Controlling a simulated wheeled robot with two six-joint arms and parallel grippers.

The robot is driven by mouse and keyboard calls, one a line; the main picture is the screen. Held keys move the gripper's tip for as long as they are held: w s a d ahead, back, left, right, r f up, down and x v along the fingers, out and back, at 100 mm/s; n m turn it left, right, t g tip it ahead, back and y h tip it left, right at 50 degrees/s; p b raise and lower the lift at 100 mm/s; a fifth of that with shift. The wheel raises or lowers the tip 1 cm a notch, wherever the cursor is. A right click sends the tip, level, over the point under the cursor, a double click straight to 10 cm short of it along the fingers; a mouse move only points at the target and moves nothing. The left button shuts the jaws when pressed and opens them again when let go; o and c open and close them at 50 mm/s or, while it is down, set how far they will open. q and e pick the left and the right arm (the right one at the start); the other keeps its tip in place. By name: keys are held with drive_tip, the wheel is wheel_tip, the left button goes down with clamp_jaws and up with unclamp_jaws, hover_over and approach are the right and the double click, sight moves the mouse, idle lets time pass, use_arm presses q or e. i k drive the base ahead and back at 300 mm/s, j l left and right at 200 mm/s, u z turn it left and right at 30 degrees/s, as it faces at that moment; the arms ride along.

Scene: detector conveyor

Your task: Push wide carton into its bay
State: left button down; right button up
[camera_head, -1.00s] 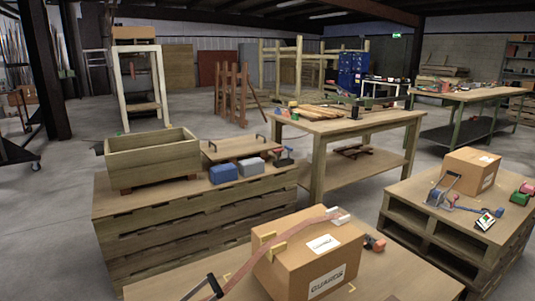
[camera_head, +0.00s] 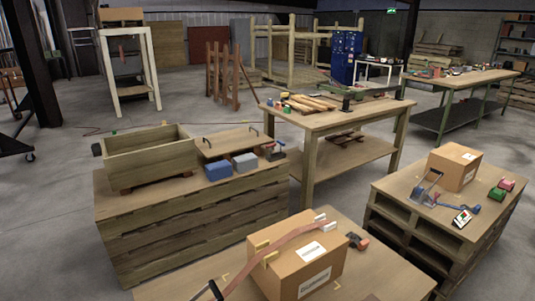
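A large brown carton (camera_head: 318,279) stands upright on the wooden table (camera_head: 193,279) at the bottom of the view. It has a white label on top and a printed label on its near side. A reddish-brown strap (camera_head: 283,241) runs over it, with yellow pieces at the left edge and white pieces at the far edge. Yellow corner marks (camera_head: 337,285) lie on the table around it. A smaller carton (camera_head: 455,166) stands on the pallet stack at the right. I cannot tell for sure which carton is the wide one. Neither of my grippers is in view.
A wooden box (camera_head: 150,163) and blue and grey blocks (camera_head: 218,171) sit on the left pallet stack. A red and black tool (camera_head: 357,241) lies beside the large carton. A workbench (camera_head: 340,120) stands behind. Grey floor is open between the stands.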

sight(310, 261)
drive_tip(key=l+u, duration=0.25)
drive_tip(key=u, duration=0.15)
drive_tip(key=i+l+u, duration=0.1)
drive_tip(key=l+u, duration=0.15)
drive_tip(key=u, duration=0.2)
drive_tip(key=l+u, duration=0.25)
drive_tip(key=u, duration=0.15)
drive_tip(key=l+u, duration=0.25)
drive_tip(key=u, duration=0.15)
drive_tip(key=k+l+u, duration=0.15)
drive_tip(key=l, duration=0.4)
drive_tip(key=k+l+u, duration=0.15)
drive_tip(key=k+l, duration=0.15)
drive_tip(key=l, duration=0.2)
drive_tip(key=k+l+u, duration=0.15)
drive_tip(key=l, duration=0.35)
drive_tip(key=k+l+u, duration=0.15)
drive_tip(key=k+l, duration=0.25)
